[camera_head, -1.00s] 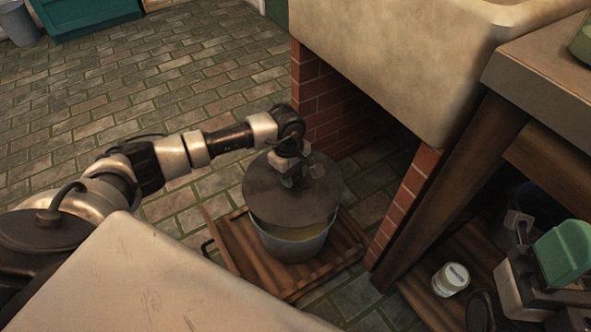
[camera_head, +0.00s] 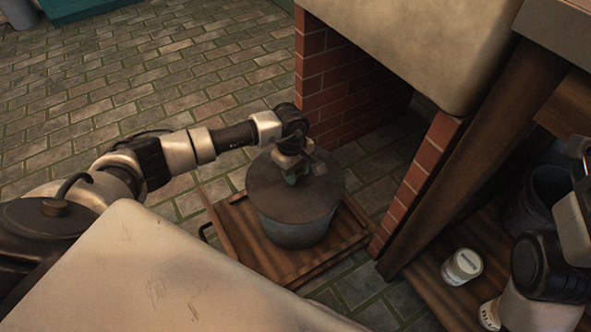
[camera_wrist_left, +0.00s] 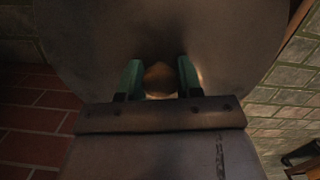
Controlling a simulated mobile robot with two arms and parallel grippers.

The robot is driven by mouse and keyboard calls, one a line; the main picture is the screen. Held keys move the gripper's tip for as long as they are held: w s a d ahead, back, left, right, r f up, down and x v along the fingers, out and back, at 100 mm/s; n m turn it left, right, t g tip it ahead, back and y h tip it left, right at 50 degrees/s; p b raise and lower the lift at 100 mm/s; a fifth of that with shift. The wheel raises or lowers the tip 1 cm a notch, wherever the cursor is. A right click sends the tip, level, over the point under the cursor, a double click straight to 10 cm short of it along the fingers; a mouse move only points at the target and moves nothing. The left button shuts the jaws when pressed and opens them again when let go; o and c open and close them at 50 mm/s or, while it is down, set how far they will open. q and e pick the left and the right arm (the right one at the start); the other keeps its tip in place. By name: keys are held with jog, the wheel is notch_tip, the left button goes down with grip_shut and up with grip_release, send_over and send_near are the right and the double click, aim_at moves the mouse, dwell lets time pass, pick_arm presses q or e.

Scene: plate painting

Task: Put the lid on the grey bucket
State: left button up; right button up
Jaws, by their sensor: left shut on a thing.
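The grey bucket (camera_head: 298,232) stands upright on a wooden tray (camera_head: 237,236) on the floor. The round dark lid (camera_head: 268,190) lies over the bucket's top, level, with no gap showing along the near rim. My left gripper (camera_head: 292,178) is above the middle of the lid. In the left wrist view the left gripper's teal fingers (camera_wrist_left: 160,80) are shut on the lid's light brown knob (camera_wrist_left: 160,82), and the lid (camera_wrist_left: 160,25) fills much of the picture. The far rim is hidden. My right gripper's fingers do not show; only parts of my right arm are at the right edge.
A brick pillar (camera_head: 420,178) and a pale stone sink (camera_head: 410,35) stand behind and right of the bucket. A white jar (camera_head: 461,267) is on the wooden shelf at right. A pale worktop (camera_head: 150,275) is in front. Stone floor (camera_head: 170,95) is clear at left.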

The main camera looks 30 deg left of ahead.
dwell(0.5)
pick_arm(q)
jog(key=shift+f, duration=0.1)
jog(key=o, duration=1.2)
jog(key=shift+c, duration=0.2)
jog(key=shift+o, duration=0.4)
jog(key=o, duration=0.5)
